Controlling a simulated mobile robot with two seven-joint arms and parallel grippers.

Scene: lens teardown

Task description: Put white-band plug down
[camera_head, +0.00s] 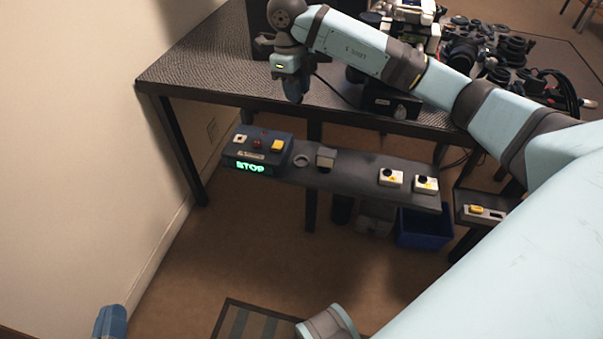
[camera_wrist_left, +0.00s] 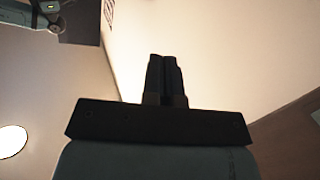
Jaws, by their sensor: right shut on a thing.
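My right gripper (camera_head: 296,88) points down over the front part of the dark tabletop (camera_head: 200,70), its arm reaching in from the right. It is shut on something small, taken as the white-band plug. The plug and its white band cannot be made out between the fingers. A thin dark cable shows beside this gripper and runs right toward a black box with a round knob (camera_head: 392,103). My left gripper (camera_head: 110,322) is at the bottom left, far from the table. In the left wrist view its fingers (camera_wrist_left: 167,80) are together and empty.
A lower shelf (camera_head: 355,178) holds a lit STOP panel (camera_head: 252,155), a ring (camera_head: 302,160), a small grey block (camera_head: 326,157) and white switch boxes (camera_head: 425,184). Camera gear (camera_head: 480,50) crowds the table's back right. A blue bin (camera_head: 425,227) stands below. The left tabletop is clear.

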